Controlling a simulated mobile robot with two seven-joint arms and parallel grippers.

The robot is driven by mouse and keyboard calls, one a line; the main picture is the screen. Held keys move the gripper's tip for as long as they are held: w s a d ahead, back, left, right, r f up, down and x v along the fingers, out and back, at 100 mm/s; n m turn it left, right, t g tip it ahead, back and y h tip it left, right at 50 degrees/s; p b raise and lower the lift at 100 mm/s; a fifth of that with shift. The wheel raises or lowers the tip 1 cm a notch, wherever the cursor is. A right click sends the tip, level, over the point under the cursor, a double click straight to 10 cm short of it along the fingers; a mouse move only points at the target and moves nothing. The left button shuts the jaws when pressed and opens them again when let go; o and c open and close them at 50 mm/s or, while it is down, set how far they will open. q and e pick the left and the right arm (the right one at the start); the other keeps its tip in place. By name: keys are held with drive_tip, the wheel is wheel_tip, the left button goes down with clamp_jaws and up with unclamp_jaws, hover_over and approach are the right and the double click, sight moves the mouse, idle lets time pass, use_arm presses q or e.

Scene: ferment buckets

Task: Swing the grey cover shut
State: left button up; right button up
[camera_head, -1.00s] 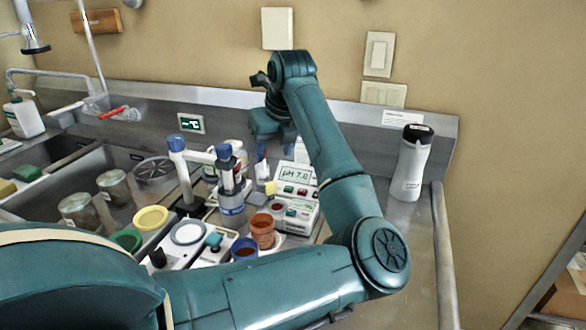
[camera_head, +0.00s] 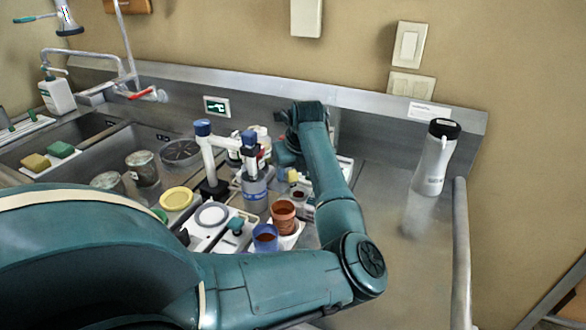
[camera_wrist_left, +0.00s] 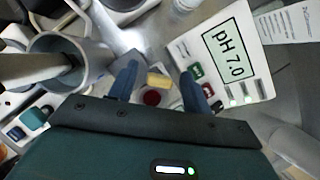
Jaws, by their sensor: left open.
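My left gripper (camera_head: 288,176) is down at the pH instrument, its hand and forearm hiding much of it in the head view. In the left wrist view its two blue fingers (camera_wrist_left: 159,72) are apart. A small yellow tab (camera_wrist_left: 158,80) shows between them, above a red round button (camera_wrist_left: 151,97); contact cannot be told. A grey piece (camera_wrist_left: 128,42) lies just beyond the tab and may be the grey cover; its hinge and angle are unclear. The white panel reading pH 7.0 (camera_wrist_left: 228,58) is to the right of the fingers. My right gripper is not in view.
A blue-capped stand (camera_head: 252,180), a terracotta cup (camera_head: 284,214) and a blue cup (camera_head: 265,238) crowd the left side of the gripper. A white bottle (camera_head: 434,165) stands at right. The steel counter (camera_head: 395,250) between is clear.

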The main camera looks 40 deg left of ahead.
use_arm(q)
drive_tip(key=shift+f, duration=0.1)
drive_tip(key=shift+c, duration=0.4)
clamp_jaws()
